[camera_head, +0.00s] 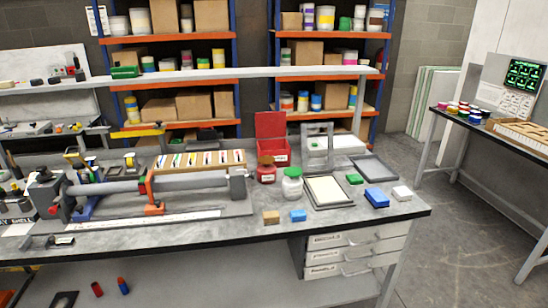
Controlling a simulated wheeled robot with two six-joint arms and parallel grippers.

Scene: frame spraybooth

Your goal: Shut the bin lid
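A red bin (281,156) with a white label stands toward the back of the grey workbench, right of its middle. Its red lid (270,124) stands upright at the back, so the bin is open. A red jar (266,172) stands in front of the bin and hides part of its front left. Neither of my grippers shows in the head view.
A white jar with a green lid (292,186) stands in front of the bin. A grey frame (317,147) stands right of it, and a tray of markers (199,160) lies left. A long clamp (120,187) fills the left bench. The front right bench (360,218) has free room.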

